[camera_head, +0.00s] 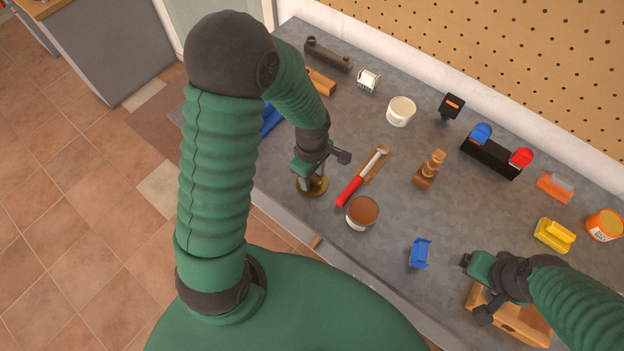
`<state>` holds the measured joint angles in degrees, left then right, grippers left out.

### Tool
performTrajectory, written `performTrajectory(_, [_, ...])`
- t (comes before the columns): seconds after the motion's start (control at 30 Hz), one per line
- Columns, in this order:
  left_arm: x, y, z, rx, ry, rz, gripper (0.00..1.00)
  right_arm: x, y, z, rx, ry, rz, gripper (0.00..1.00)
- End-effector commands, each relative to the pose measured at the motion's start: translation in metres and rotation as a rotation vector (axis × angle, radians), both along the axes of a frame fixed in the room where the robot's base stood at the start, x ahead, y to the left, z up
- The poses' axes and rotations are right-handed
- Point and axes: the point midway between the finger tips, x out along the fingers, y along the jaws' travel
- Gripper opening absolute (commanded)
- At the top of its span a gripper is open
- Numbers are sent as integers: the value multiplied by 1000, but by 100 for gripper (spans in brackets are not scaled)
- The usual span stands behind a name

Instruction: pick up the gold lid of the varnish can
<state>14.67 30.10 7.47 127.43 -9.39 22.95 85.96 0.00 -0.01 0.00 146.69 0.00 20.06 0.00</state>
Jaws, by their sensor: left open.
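The gold lid (313,188) lies on the grey workbench near its front edge, to the left of the open varnish can (361,221). The can shows a brown top surface. My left gripper (311,180) is open and points down right over the lid. Its fingers cover part of the lid, and I cannot tell whether they touch it. My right gripper (474,284) is at the lower right above a wooden holder (524,324). Its fingertips are too unclear to judge.
A blue block (420,253), a wooden figure-like piece (430,169), a white tub (400,112) and a black holder with blue and red items (490,157) stand further right. Bare bench lies between them.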

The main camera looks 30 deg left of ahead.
Motion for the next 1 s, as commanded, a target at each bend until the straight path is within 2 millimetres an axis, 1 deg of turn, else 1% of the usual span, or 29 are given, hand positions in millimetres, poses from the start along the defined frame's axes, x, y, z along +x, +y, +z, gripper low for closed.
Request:
performTrajectory(0.07, [0, 0, 0, 0, 0, 0, 45, 0, 0, 0, 0, 0, 0, 85])
performTrajectory(0.17, [0, 0, 1, 0, -1, 0, 34, 0, 0, 0, 0, 0, 0, 85])
performTrajectory(0.4, [-1, 0, 1, 0, -1, 0, 2, 0, 0, 0, 0, 0, 0, 85])
performTrajectory(0.43, [-1, 0, 1, 0, -1, 0, 0, 0, 0, 0, 0, 0, 0, 85])
performTrajectory(0.8, [0, 0, 2, 0, -1, 0, 0, 0, 0, 1, 0, 0, 0, 85])
performTrajectory(0.87, [0, 0, 4, 1, -1, 0, 0, 0, 0, 3, 0, 0, 0, 85])
performTrajectory(1.0, [0, 0, 17, 1, -1, 0, 0, 0, 0, 15, 0, 0, 0, 85])
